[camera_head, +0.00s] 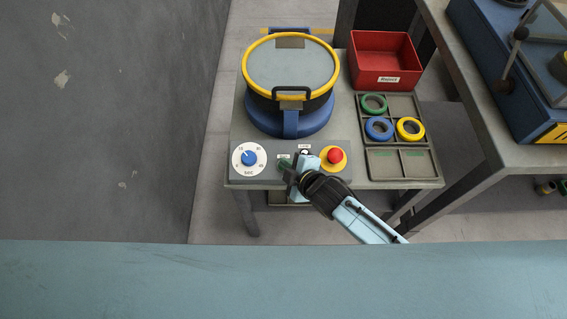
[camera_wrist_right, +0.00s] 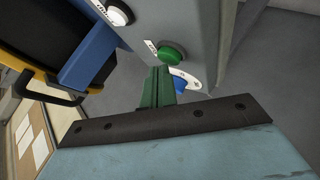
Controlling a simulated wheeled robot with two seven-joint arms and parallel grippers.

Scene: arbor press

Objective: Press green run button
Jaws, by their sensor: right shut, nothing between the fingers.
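The green run button (camera_wrist_right: 172,53) is a round cap on the grey control panel (camera_head: 268,173). In the wrist view it lies just past the tips of my right gripper (camera_wrist_right: 160,72), whose dark green fingers are closed together and empty. I cannot tell whether the tips touch it. In the head view the right gripper (camera_head: 287,170) is over the front of the panel, between the dial and the red button, and covers most of the green button's spot. My left gripper is out of view.
The panel has a dial with a blue knob (camera_head: 249,158), a white button (camera_head: 304,153) and a red button (camera_head: 335,156) on a yellow plate. Behind it stands a round, yellow-rimmed lidded machine (camera_head: 291,72). A red bin (camera_head: 384,60) and a tray of rings (camera_head: 413,104) are at right.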

